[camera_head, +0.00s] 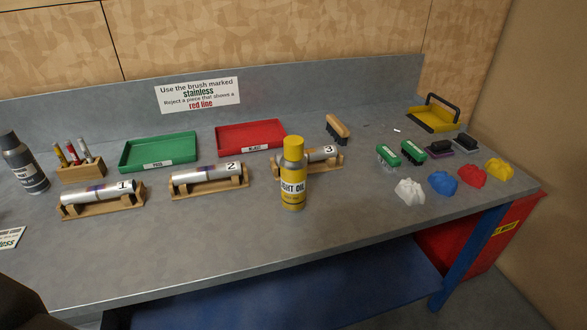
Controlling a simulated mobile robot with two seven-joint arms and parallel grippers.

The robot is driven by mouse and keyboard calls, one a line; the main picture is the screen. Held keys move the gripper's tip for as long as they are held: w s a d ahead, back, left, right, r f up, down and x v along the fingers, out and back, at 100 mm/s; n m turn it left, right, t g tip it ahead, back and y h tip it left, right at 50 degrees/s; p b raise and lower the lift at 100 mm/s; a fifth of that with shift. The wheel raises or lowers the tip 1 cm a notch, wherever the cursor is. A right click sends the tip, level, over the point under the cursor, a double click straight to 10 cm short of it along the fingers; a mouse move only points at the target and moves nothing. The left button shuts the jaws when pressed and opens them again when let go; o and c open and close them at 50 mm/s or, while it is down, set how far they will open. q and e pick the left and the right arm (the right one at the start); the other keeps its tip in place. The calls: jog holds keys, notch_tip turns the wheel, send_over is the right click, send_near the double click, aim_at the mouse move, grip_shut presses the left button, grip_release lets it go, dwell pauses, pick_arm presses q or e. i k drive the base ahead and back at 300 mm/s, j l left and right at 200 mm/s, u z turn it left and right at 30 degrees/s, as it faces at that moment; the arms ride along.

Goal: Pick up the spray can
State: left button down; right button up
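A yellow can (293,178) with a yellow cap, labelled LIGHT OIL, stands upright near the middle of the grey workbench. It partly hides the tube marked 3 behind it. A dark grey can (24,163) with a black top and a pale label stands upright at the far left, cut slightly by the picture's edge. Its label is too small to read fully. Neither of my grippers shows in the head view. A dark, blurred shape is at the lower left corner, and I cannot tell which part it is.
Tubes marked 1 (97,191), 2 (206,177) and 3 (322,154) lie on wooden cradles. Green (160,151) and red (250,138) trays sit behind. Brushes (413,150) and coloured crumpled cloths (442,183) are at right. The bench's front (200,250) is mostly clear.

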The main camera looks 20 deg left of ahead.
aim_at(294, 174)
jog(key=i+l+u, duration=0.1)
jog(key=l+u, duration=0.25)
jog(key=l, duration=0.3)
jog(key=l+u, duration=0.35)
jog(key=l, duration=0.35)
